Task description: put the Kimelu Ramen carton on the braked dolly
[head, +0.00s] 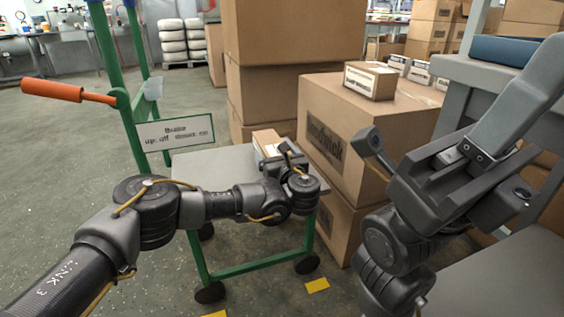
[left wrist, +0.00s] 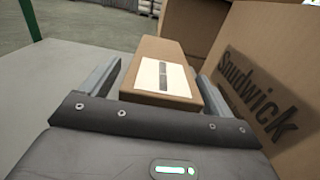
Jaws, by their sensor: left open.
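A brown carton (head: 267,136) lies on the grey deck (head: 205,165) of the green-framed dolly, at its far right. In the left wrist view the carton (left wrist: 163,77) has a white label too small to read. My left gripper (head: 270,150) is open, with one finger on each side of the carton's near end; any contact is unclear. The orange brake handle (head: 68,91) sticks out to the left above a brake sign (head: 178,133). My right gripper (head: 490,125) is at the right, away from the dolly; its jaw gap is not clear.
A large box (head: 365,125) marked Snudwick stands right beside the dolly, with a small labelled carton (head: 370,80) on top. Tall stacked boxes (head: 285,35) rise behind. A grey bench (head: 475,72) is at the right. The floor (head: 60,170) at left is open.

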